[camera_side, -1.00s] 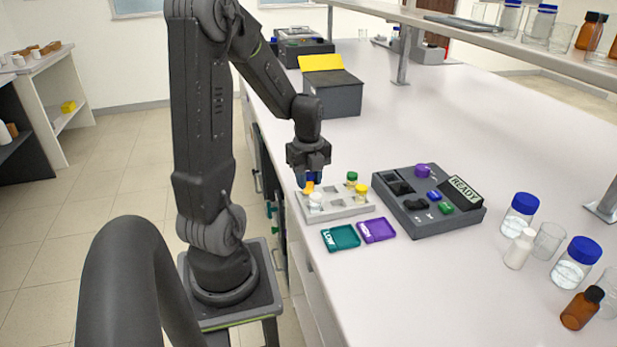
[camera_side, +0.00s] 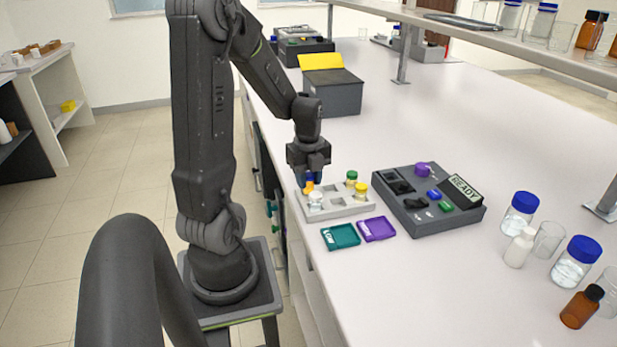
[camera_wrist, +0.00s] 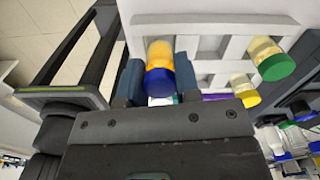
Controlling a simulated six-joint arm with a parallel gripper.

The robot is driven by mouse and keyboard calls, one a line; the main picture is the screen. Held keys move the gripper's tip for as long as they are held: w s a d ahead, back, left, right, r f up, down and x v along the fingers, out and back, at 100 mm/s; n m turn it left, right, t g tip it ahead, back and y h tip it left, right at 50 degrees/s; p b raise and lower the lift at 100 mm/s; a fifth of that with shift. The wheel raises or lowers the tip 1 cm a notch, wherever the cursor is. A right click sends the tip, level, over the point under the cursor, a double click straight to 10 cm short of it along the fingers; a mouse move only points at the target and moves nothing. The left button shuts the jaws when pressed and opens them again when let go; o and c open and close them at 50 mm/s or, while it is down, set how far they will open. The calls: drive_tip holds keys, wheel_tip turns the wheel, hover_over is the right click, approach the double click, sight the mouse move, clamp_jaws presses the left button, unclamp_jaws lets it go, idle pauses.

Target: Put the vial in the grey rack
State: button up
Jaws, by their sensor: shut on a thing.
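The vial, with a blue cap and orange-yellow body, is between the fingers of my gripper (camera_side: 309,180). In the wrist view the vial (camera_wrist: 159,66) lies between the two blue-grey fingertips of my gripper (camera_wrist: 159,78), which is shut on it. The grey rack (camera_side: 346,212) is a pale tray with square wells. It also shows in the wrist view (camera_wrist: 205,70). The vial is at the rack's back left corner. I cannot tell whether its base is inside a well.
A teal tray (camera_side: 341,237) and a purple tray (camera_side: 377,229) lie in front of the rack. A dark device (camera_side: 428,206) with a READY display stands to the right. A grey box (camera_side: 335,95) with a yellow lid is behind. Bottles stand at the far right; the bench centre is clear.

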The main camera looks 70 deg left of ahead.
drive_tip(key=shift+f, duration=0.85)
idle(0.4)
idle(0.3)
drive_tip(key=o, duration=1)
drive_tip(key=shift+o, duration=0.5)
drive_tip(key=shift+r, duration=3.05)
